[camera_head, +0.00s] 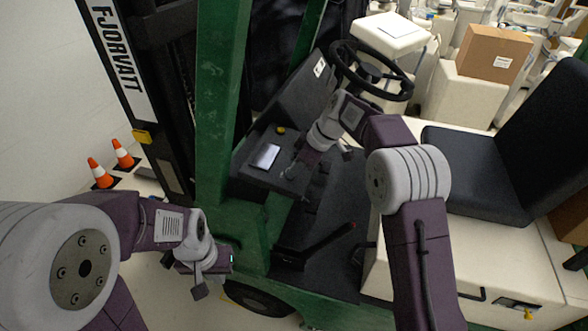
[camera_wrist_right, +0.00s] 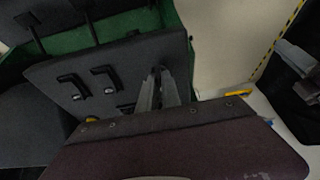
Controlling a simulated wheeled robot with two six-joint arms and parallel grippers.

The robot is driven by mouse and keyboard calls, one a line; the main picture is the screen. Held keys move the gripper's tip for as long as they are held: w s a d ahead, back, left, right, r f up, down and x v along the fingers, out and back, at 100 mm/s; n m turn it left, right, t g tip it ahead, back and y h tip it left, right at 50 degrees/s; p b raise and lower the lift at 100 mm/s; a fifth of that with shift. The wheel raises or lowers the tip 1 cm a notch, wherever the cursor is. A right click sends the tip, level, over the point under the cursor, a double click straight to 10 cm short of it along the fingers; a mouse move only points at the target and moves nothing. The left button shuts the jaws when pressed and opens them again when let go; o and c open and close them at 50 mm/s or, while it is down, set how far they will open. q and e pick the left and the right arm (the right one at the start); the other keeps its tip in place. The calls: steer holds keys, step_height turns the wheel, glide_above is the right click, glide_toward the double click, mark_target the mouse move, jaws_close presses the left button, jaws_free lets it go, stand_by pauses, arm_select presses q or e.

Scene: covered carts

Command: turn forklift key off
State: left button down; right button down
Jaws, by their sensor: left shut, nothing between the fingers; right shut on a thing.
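The forklift's dark dash panel (camera_head: 245,163) is left of the steering wheel; it also shows in the right wrist view (camera_wrist_right: 50,70). My right gripper (camera_head: 290,172) reaches down to the panel's near end. In the right wrist view its two fingers (camera_wrist_right: 158,72) are closed together at the panel surface, shut on the small key there. The key itself is hidden by the fingers, so its angle cannot be told. My left gripper (camera_head: 215,272) hangs low beside the green body, shut and empty, away from the panel.
The steering wheel (camera_head: 372,72) is just beyond my right wrist. A green mast post (camera_head: 220,90) stands between my arms. Black handles (camera_wrist_right: 105,78) stick out of the panel near the right fingers. A red-tipped lever (camera_head: 330,240) and a black seat (camera_head: 480,165) are to the right. Orange cones (camera_head: 100,172) stand left.

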steer(key=shift+r, duration=0.1)
steer(key=c, duration=1.6)
jaws_free()
steer(key=shift+o, duration=0.2)
steer(key=shift+d, duration=0.1)
steer(key=v, duration=0.9)
steer(key=shift+b, duration=0.4)
